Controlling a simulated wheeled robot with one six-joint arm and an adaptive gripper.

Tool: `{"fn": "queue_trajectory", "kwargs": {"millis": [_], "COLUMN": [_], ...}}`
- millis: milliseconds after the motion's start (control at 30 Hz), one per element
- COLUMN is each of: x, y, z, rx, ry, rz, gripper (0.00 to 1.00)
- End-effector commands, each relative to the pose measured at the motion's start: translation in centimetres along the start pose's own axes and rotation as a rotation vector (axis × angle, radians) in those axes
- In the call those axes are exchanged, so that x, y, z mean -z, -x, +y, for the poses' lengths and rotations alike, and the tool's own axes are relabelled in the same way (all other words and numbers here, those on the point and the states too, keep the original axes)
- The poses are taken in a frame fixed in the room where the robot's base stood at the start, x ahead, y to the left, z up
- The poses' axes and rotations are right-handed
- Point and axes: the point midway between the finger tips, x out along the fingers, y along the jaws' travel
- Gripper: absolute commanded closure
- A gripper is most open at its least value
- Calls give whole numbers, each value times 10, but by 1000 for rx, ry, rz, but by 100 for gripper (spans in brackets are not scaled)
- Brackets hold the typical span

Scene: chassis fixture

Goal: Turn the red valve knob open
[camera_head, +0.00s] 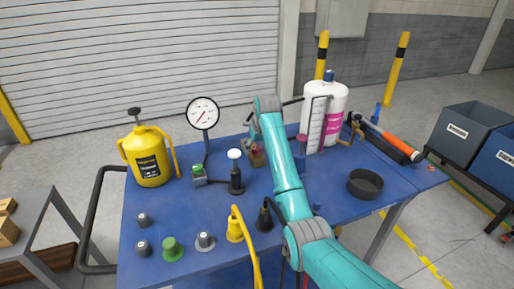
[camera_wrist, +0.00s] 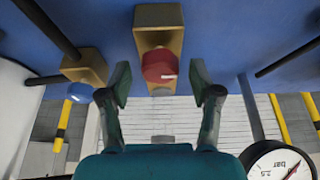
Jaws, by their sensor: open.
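The red valve knob (camera_wrist: 158,64) sits on a brass block (camera_wrist: 158,38) in the upper middle of the wrist view. A white mark shows on the knob's face. My gripper (camera_wrist: 159,76) is open, with one finger to the left of the knob and one to the right. Gaps show on both sides, and I cannot tell how far the fingers are from it in depth. In the head view the brass block (camera_head: 257,160) shows beside my arm, which hides most of the gripper and the knob.
A blue knob (camera_wrist: 79,92) on another brass block stands to the left in the wrist view. Several small knobs stand in front.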

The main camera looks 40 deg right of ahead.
Motion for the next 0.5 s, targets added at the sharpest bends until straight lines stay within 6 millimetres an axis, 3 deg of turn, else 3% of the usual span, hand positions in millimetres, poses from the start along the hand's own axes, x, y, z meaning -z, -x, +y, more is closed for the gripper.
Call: {"fn": "queue_trajectory", "kwargs": {"millis": [167,400,500], "x": [0,0,0], "y": [0,0,0], "z": [0,0,0], "rx": [0,0,0], "ry": [0,0,0], "rz": [0,0,0], "gripper": [36,96,96]}}
